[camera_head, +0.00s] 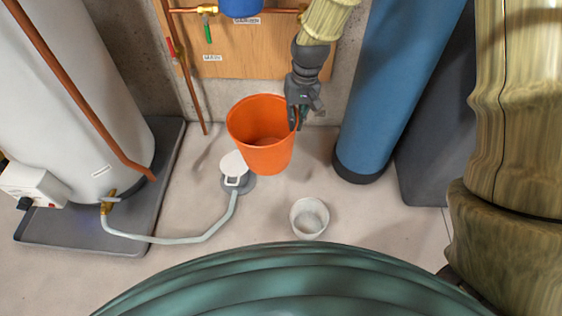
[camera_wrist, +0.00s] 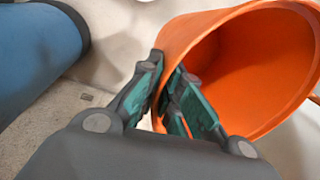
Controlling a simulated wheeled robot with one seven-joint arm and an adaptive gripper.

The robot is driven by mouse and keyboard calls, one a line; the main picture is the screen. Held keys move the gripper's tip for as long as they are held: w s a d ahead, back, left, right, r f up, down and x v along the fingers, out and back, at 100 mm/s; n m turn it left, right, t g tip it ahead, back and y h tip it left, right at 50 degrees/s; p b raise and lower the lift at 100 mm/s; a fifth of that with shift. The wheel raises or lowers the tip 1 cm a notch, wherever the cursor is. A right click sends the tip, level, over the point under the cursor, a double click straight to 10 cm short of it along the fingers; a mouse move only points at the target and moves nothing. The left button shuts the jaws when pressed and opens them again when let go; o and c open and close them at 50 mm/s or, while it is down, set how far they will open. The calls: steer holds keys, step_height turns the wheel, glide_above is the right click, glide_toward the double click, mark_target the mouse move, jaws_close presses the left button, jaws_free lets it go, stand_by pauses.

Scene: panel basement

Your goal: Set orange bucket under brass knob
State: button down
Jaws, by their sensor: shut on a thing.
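The orange bucket (camera_head: 266,155) is in the middle of the head view, upright or nearly so, in front of the wooden panel. My gripper (camera_head: 297,118) is shut on its right rim. In the wrist view, my gripper's green-padded fingers (camera_wrist: 166,92) pinch the bucket wall (camera_wrist: 270,65), one inside and one outside. I cannot tell whether the bucket's base touches the floor. A brass fitting (camera_head: 207,10) with a green handle is on the copper pipe above the bucket. Another brass valve (camera_head: 107,203) is low on the white tank. I cannot tell which is the brass knob.
A white hose (camera_head: 190,240) runs from the tank valve to a floor drain (camera_head: 247,185) beside the bucket. A small white cup (camera_head: 309,217) stands on the floor. A blue cylinder (camera_head: 385,90) is at right, the white tank (camera_head: 75,90) at left.

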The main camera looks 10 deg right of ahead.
step_height(320, 180, down, 26)
steer(key=d+m+t+b, duration=0.1)
steer(key=d+m+b, duration=0.1)
steer(key=m, duration=0.6)
steer(key=w+d+f+b, duration=0.5)
steer(key=w+d+b, duration=0.5)
steer(key=shift+w+d, duration=0.25)
steer(key=shift+w, duration=0.1)
steer(key=shift+f, duration=0.15)
steer(key=c, duration=1.6)
jaws_free()
steer(key=shift+c, duration=0.2)
